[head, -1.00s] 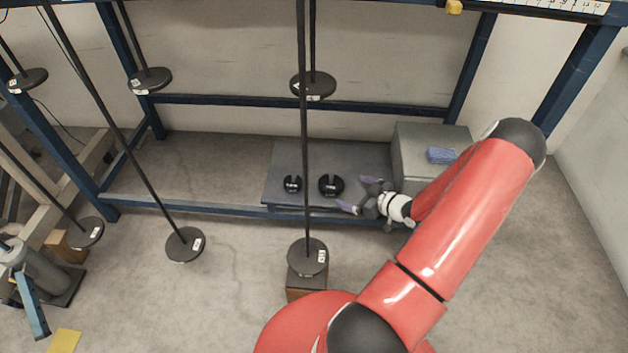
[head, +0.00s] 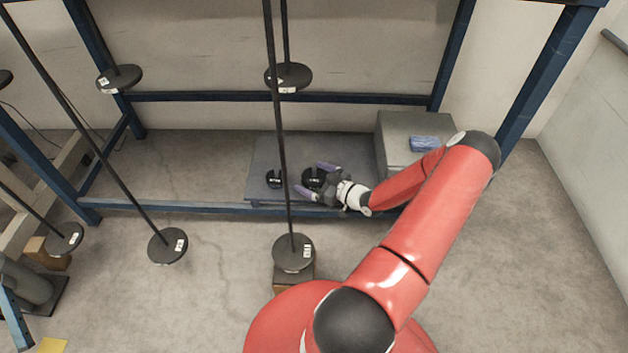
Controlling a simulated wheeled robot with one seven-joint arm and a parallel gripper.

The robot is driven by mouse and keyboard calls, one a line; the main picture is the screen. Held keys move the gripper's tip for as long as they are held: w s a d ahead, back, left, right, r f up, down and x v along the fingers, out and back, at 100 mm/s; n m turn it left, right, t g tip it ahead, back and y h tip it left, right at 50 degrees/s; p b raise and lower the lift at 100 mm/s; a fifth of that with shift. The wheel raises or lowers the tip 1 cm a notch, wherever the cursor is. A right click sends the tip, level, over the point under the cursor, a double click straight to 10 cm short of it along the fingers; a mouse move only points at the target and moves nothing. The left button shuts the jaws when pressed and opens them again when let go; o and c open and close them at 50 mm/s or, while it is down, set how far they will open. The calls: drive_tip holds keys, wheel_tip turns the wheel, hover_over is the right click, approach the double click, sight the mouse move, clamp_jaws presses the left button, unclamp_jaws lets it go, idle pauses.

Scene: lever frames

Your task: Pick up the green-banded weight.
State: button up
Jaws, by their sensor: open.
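Two black slotted weights lie on a low grey shelf board (head: 258,155). The smaller weight (head: 273,179) is on the left and the larger weight (head: 313,174) is to its right. Each has a small white label; no green band can be made out on either. My gripper (head: 307,178) is open, with its two purple-tipped fingers pointing left. In the picture one finger lies above and one below the larger weight, and part of that weight is hidden. Contact and height over the board cannot be told.
A grey box (head: 398,128) with a blue sponge-like block (head: 424,143) stands right of the weights. A hanging rod with a black disc (head: 294,252) passes in front, between the weights in the picture. A blue frame rail (head: 180,207) runs along the front.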

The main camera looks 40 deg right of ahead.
drive_tip(key=c, duration=1.4)
drive_tip(key=shift+r, duration=0.1)
drive_tip(key=shift+c, duration=0.8)
drive_tip(key=shift+w, duration=0.1)
